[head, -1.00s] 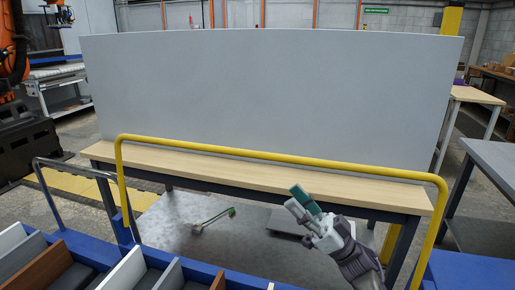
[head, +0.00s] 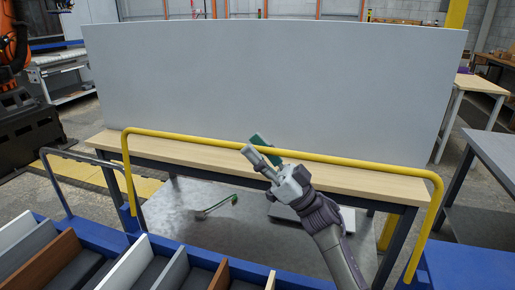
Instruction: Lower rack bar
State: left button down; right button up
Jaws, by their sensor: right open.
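The yellow rack bar (head: 370,167) is a raised hoop. Its long top run crosses in front of the table, and a leg goes down at each end. My right gripper (head: 254,147) comes up from below right, in front of the middle of the bar. Its fingers, one with a green pad, are apart and empty. They overlap the bar in the picture; I cannot tell whether they touch it. My left gripper is out of view.
A large grey board (head: 270,90) stands on edge on the wooden tabletop (head: 175,149) behind the bar. A blue rack (head: 200,257) with several upright panels is at the front left. A grey table (head: 495,155) stands at the right.

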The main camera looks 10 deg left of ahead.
grip_shut()
jog(key=shift+s, duration=0.15)
jog(key=s+a+f+n+g+h+b, duration=0.2)
jog(key=s+a+n+g+h, duration=0.1)
jog(key=s+n+g, duration=1)
jog(key=shift+s+n, duration=0.75)
jog(key=shift+n, duration=0.25)
